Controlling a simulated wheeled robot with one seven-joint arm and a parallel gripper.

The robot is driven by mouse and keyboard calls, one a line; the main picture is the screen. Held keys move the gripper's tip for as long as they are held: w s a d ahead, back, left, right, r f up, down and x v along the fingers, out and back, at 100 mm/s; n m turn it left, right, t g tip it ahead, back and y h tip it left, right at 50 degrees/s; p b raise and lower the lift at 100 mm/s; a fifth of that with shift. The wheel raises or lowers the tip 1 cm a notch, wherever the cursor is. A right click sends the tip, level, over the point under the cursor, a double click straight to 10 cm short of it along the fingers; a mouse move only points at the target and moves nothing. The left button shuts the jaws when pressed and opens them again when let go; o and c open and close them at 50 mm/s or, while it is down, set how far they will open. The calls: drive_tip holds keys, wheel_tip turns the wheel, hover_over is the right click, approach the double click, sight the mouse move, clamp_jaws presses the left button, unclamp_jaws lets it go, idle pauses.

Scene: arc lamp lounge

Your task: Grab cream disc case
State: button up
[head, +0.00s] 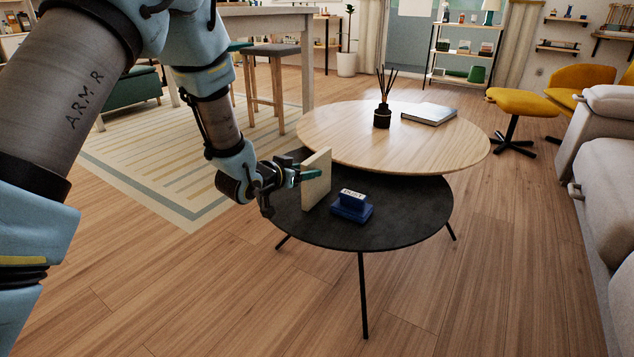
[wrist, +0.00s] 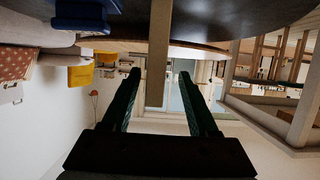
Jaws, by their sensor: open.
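The cream disc case (head: 317,182) is a thin slab standing upright on the black lower table (head: 400,215), near its left side. My gripper (head: 300,170) is at the case's left edge, level and open, with one finger showing in front of the case. In the wrist view the picture is upside down, and the case (wrist: 159,50) shows edge-on as a tan strip. It hangs between the two dark green fingers of my gripper (wrist: 158,75), with a visible gap on each side. The far finger is partly hidden in the head view.
A blue block with a white lettered top (head: 351,205) sits right of the case. The pale wooden table (head: 460,140) overlaps behind, holding a reed diffuser (head: 382,115) and a book (head: 429,115). A grey sofa (head: 600,170) stands right. Floor in front is clear.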

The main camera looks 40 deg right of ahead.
sight(317, 167)
drive_tip(key=b+x, duration=0.1)
drive_tip(key=x, duration=0.4)
drive_tip(key=shift+s+d+r+b, duration=0.2)
drive_tip(key=shift+d+b, duration=0.05)
drive_tip(key=shift+b, duration=0.1)
clamp_jaws()
idle(0.3)
